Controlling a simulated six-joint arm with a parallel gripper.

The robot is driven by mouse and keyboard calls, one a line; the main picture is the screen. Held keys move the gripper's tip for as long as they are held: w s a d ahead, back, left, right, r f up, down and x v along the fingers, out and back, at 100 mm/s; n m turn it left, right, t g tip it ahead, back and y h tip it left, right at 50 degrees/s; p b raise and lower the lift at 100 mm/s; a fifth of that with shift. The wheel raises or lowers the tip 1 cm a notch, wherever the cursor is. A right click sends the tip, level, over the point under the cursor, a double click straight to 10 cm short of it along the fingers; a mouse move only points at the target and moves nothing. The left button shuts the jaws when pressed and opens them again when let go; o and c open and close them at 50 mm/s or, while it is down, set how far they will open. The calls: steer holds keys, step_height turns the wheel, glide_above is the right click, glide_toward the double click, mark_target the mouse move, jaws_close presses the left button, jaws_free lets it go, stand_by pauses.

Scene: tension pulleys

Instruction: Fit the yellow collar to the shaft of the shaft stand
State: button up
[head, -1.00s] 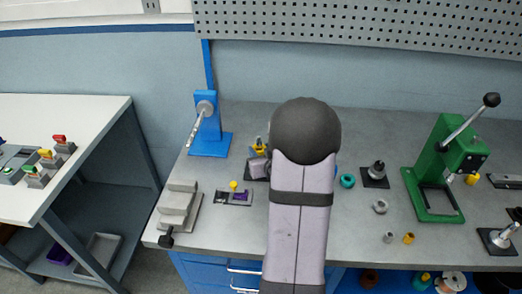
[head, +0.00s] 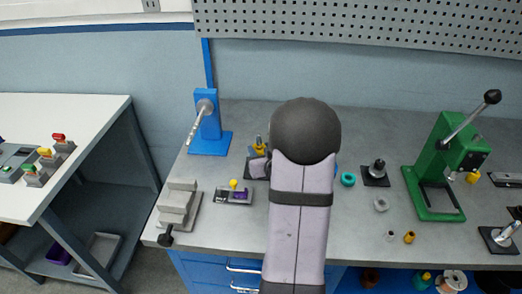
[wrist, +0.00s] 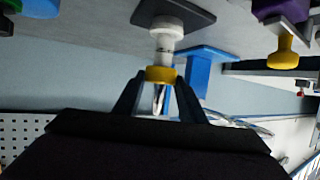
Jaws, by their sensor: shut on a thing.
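In the wrist view, my gripper (wrist: 158,98) is shut on the yellow collar (wrist: 160,74). The shaft stand (wrist: 166,30) appears upside down there, with a white stepped shaft on a dark plate.
A blue lever press (head: 208,140) stands behind and to the left. A purple fixture with a yellow knob (head: 234,184) and a grey stepped block (head: 178,205) lie left. A teal ring (head: 347,179), a dark-based stand (head: 376,172) and a green press (head: 435,190) are right.

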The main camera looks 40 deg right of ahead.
steer(key=shift+s+a+f, duration=0.1)
steer(key=shift+s+f, duration=0.05)
steer(key=shift+f, duration=0.25)
steer(key=o, duration=1.1)
steer(key=shift+o, duration=0.2)
steer(key=shift+r, duration=0.1)
steer(key=shift+r, duration=0.1)
steer(key=shift+s+r, duration=0.15)
steer(key=shift+s, duration=0.15)
steer(key=b+v, duration=0.1)
steer(key=v, duration=0.5)
steer(key=shift+s+a, duration=0.1)
